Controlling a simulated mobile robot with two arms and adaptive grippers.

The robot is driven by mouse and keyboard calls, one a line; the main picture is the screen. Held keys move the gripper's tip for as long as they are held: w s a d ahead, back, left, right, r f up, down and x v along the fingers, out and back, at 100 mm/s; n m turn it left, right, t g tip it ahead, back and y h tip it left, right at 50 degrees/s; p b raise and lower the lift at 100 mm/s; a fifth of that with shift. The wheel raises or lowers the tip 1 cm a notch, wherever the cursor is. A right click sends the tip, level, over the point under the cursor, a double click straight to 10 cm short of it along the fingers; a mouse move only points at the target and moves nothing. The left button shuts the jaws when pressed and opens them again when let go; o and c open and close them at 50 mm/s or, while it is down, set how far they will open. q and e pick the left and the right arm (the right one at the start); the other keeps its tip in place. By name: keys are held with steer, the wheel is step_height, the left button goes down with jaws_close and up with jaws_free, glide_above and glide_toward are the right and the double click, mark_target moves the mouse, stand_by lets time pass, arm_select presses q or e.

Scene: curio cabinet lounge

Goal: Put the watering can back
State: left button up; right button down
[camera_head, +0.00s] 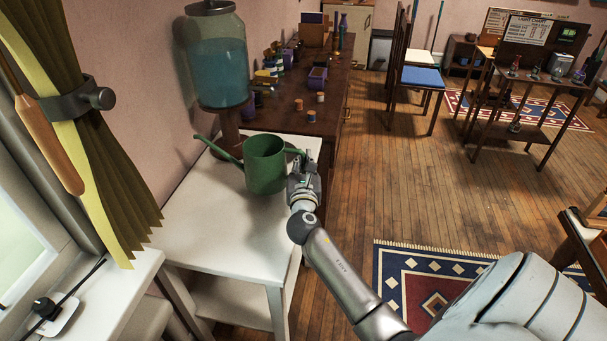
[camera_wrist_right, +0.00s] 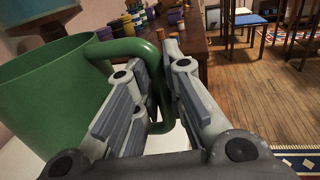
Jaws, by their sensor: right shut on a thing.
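The green watering can (camera_head: 265,166) is upright at the white side table (camera_head: 205,215), with its spout pointing left toward the wall. I cannot tell whether its base touches the tabletop. My right gripper (camera_head: 301,167) is at the can's right side, shut on its handle. In the right wrist view the can's body (camera_wrist_right: 50,85) fills the left, and its curved handle (camera_wrist_right: 125,48) passes between the fingers of the right gripper (camera_wrist_right: 160,85). My left gripper is not in view.
A glass dispenser of blue liquid (camera_head: 218,70) stands behind the can. A long wooden cabinet (camera_head: 325,95) with small jars runs along the wall. A curtain (camera_head: 85,140) hangs at the left. Blue-seated chairs (camera_head: 421,77) and open floor lie to the right.

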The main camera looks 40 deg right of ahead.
mark_target(304, 172)
steer(key=shift+w+d+f, duration=0.15)
steer(key=shift+w+f, duration=0.05)
steer(key=shift+w, duration=0.05)
steer(key=shift+f+b, duration=0.55)
steer(key=shift+f, duration=0.95)
steer(key=shift+f, duration=0.2)
steer(key=c, duration=1.5)
jaws_free()
